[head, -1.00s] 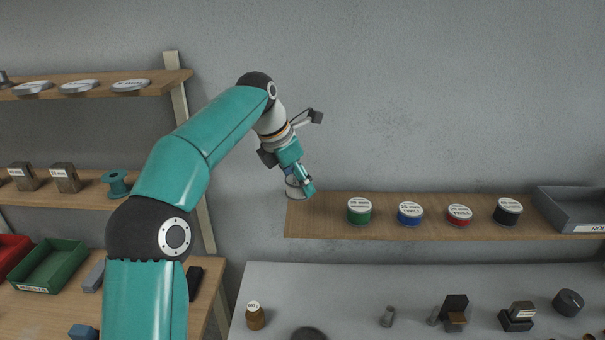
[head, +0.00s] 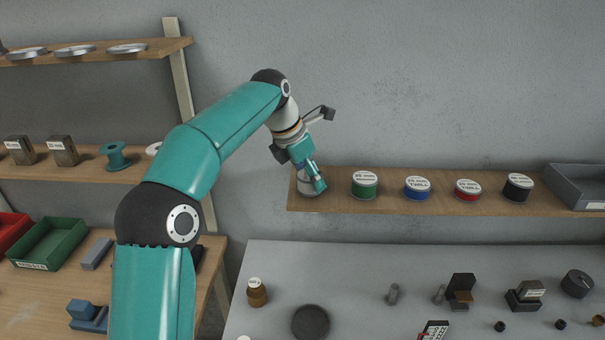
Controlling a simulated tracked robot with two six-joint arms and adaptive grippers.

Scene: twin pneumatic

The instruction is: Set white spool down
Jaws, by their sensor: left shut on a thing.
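The white spool (head: 308,187) is at the left end of the wooden wall shelf (head: 440,205), left of the green spool. My left gripper (head: 315,178) is shut on it from above and hides part of it. The spool looks upright and at shelf level; I cannot tell whether its base touches the board. My right gripper is not in view.
On the same shelf stand a green spool (head: 364,185), a blue spool (head: 417,188), a red spool (head: 467,190) and a black spool (head: 517,187), with a grey bin (head: 580,187) at the right end. The grey table (head: 360,265) below holds several small parts.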

